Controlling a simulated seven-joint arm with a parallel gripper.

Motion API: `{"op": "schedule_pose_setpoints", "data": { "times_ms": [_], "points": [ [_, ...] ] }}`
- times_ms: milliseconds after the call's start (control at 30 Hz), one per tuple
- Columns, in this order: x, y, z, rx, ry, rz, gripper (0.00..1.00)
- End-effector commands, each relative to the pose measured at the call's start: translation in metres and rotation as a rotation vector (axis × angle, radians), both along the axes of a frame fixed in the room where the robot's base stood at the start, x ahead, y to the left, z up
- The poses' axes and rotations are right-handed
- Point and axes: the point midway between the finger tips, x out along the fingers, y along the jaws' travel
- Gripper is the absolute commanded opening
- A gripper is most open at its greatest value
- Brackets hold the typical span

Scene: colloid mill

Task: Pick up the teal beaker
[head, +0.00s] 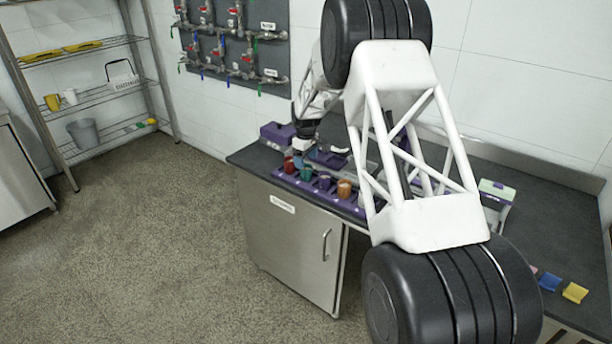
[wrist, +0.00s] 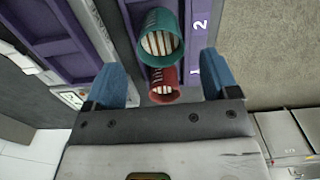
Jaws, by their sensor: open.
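The teal beaker (wrist: 158,37) stands in a purple rack, just above the middle of the wrist view, with its open mouth towards the camera. In the head view it is the greenish cup (head: 306,173) in a row. The red beaker (wrist: 164,84) is next to it. My gripper (wrist: 161,64) is open, its two blue fingertips wide apart and touching neither beaker. In the wrist picture the red beaker lies between the fingers and the teal one a little beyond their tips. In the head view my gripper (head: 299,152) is above the rack's left end, partly hidden.
The purple rack (head: 275,175) also holds a purple beaker (head: 324,183) and an orange beaker (head: 344,189). A purple device (head: 276,134) stands behind the rack's left end. Blue and yellow pads (head: 575,292) lie at the counter's right. My arm hides much of the counter.

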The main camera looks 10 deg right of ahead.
Motion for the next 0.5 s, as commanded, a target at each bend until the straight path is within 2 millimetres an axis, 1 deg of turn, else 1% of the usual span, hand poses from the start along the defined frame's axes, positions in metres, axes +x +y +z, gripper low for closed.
{"op": "schedule_pose_setpoints", "data": {
  "times_ms": [100, 500],
  "points": [
    [0.0001, -0.0001, -0.0063, 0.000, -0.001, 0.000, 0.80],
    [-0.0001, -0.0001, -0.0094, 0.000, -0.001, 0.000, 0.80]
  ]
}}
